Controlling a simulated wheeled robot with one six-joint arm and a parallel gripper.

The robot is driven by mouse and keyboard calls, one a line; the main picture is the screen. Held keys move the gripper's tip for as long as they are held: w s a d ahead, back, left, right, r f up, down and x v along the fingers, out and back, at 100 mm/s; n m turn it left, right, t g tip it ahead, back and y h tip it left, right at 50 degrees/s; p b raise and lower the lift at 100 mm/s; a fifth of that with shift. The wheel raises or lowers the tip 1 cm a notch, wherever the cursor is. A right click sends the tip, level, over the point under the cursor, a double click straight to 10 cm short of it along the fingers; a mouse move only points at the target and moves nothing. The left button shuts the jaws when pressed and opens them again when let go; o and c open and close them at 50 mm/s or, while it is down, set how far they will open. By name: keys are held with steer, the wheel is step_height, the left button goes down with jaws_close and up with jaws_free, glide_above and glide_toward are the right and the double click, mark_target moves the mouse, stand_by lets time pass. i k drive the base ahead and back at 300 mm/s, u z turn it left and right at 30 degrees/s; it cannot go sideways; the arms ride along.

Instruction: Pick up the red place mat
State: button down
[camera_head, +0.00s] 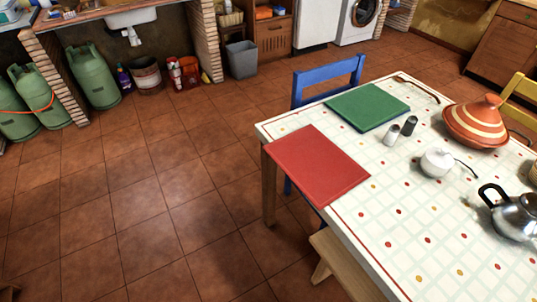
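The red place mat (317,163) lies flat on the near left corner area of the table with the white checked, dotted top (400,262). Its left edge runs along the table's left edge and seems to reach slightly over it. Nothing lies on the mat, and all of it shows. My gripper is not in view.
A green place mat (367,107), two shakers (401,130), a white sugar bowl (437,162), a tagine (476,122) and a metal teapot (517,215) stand on the table. A blue chair (327,77) and a wooden bench (343,264) are beside it. Tiled floor (150,205) at left is clear.

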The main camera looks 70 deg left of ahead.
mark_target(323, 172)
steer(key=u, duration=1.75)
